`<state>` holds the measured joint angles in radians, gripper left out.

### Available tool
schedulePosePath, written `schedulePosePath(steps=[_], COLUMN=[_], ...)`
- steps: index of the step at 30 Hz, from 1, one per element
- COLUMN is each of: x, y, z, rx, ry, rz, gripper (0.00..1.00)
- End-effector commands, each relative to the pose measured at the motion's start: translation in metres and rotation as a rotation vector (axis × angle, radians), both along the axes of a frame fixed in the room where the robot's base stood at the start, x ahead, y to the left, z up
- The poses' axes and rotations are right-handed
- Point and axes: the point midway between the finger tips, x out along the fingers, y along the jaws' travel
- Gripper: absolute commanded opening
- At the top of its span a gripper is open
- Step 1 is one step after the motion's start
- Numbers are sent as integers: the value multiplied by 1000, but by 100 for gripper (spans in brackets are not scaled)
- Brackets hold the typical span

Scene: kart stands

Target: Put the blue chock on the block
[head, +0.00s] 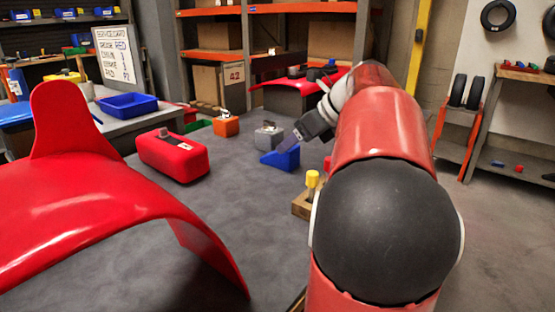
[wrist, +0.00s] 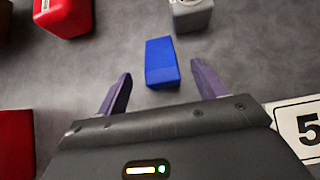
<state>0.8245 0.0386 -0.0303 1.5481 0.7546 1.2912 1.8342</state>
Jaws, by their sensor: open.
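The blue chock (head: 281,158) is a wedge on the grey tabletop, with a sloping top; it also shows in the wrist view (wrist: 161,60). My gripper (head: 291,144) is open and reaches down close to the chock from the right. In the wrist view, its two purple fingers (wrist: 161,70) are spread on either side of the chock's near end, with gaps at both sides. Nothing is held. A grey block-like piece (head: 268,136) stands just behind the chock and shows at the wrist view's top (wrist: 191,14). I cannot tell which piece is the task's block.
A red box-like piece (head: 172,156) and an orange one (head: 226,125) stand left of the chock. A wooden holder with a yellow peg (head: 303,205) is nearer me. A large red curved panel (head: 100,205) fills the left foreground. A "5" card (wrist: 302,124) lies right.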

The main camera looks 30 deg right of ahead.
Motion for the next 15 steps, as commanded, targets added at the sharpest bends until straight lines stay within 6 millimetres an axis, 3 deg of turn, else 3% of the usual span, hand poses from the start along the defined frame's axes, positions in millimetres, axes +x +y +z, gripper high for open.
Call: schedulePosePath(steps=[15], x=[44], y=[16], z=[-47], rx=[2], ry=[4], rz=[1], gripper=[69])
